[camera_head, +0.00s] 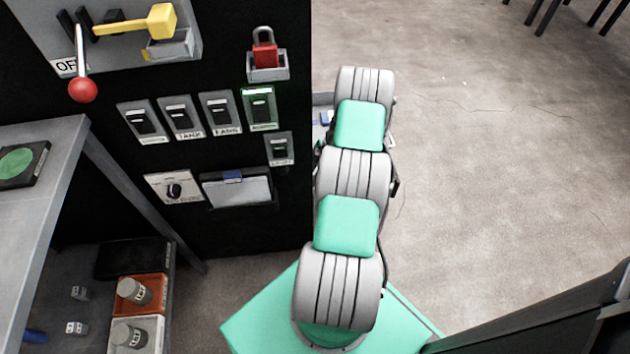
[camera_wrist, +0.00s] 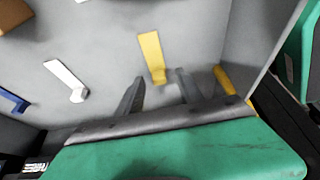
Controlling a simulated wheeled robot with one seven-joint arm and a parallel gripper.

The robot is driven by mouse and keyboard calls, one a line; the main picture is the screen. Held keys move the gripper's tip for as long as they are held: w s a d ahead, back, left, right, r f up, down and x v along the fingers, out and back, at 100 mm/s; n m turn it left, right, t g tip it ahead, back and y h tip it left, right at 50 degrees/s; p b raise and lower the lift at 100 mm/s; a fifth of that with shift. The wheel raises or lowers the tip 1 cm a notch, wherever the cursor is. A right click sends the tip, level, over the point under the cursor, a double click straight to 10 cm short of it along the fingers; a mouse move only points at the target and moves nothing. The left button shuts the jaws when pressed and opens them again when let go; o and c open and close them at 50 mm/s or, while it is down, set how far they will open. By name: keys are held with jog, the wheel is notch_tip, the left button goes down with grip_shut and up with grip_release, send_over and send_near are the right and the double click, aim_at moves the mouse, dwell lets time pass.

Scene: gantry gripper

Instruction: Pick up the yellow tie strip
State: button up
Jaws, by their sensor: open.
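The yellow tie strip (camera_wrist: 150,50) shows in the wrist view as a flat yellow band with a bent lower end, on a grey surface just beyond my fingertips. My gripper (camera_wrist: 159,77) is open, with one dark finger on each side of the strip's lower end. I see nothing held between the fingers. Whether the fingers are level with the strip or short of it I cannot tell. In the head view my arm hides the gripper, and I do not see the strip there.
A white strip (camera_wrist: 66,80) and a blue strip (camera_wrist: 12,101) lie left of the yellow one. Another yellow piece (camera_wrist: 228,80) is right of my fingers, near a wall. In the head view, a black switch panel (camera_head: 225,225) stands left of my arm; open floor (camera_head: 510,180) is right.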

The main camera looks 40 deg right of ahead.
jog(key=shift+c, duration=0.5)
grip_shut()
